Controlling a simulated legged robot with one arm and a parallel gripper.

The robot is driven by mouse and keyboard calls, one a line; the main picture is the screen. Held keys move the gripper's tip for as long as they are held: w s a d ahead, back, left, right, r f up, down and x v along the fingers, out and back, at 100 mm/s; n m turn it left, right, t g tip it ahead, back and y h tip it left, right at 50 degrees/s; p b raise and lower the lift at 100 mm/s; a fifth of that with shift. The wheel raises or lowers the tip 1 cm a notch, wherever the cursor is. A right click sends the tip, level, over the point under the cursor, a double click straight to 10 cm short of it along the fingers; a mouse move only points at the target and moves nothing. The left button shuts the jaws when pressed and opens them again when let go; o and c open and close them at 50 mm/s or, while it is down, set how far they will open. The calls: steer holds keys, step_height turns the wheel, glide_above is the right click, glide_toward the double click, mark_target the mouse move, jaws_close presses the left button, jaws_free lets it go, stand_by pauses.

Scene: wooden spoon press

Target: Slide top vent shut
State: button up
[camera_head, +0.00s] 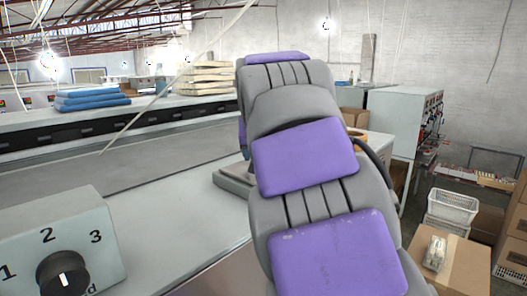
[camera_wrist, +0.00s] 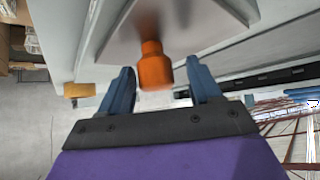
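In the wrist view, an orange knob (camera_wrist: 154,66) stands out from a pale grey plate (camera_wrist: 110,35). The plate may be the top vent, but its slot and how far it is open do not show. My gripper (camera_wrist: 160,72) has two blue fingers spread apart, one on each side of the knob. The knob is close to the left finger, with a clearer gap to the right finger; contact cannot be told. In the head view, my grey and purple arm reaches away over the machine's top, and it hides the gripper and the knob.
A grey control box (camera_head: 100,225) with a black dial (camera_head: 62,275) marked 1, 2, 3 sits at front left. Behind it runs a long grey bench (camera_head: 150,165) with blue stacks (camera_head: 90,98) and cream stacks (camera_head: 207,80). Cardboard boxes (camera_head: 465,265) and a white basket (camera_head: 452,207) stand at right.

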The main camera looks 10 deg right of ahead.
steer(key=shift+w+a, duration=0.1)
steer(key=shift+w, duration=0.25)
steer(key=p+v, duration=0.1)
steer(key=v, duration=1.6)
steer(key=shift+s, duration=0.2)
steer(key=shift+w+a, duration=0.15)
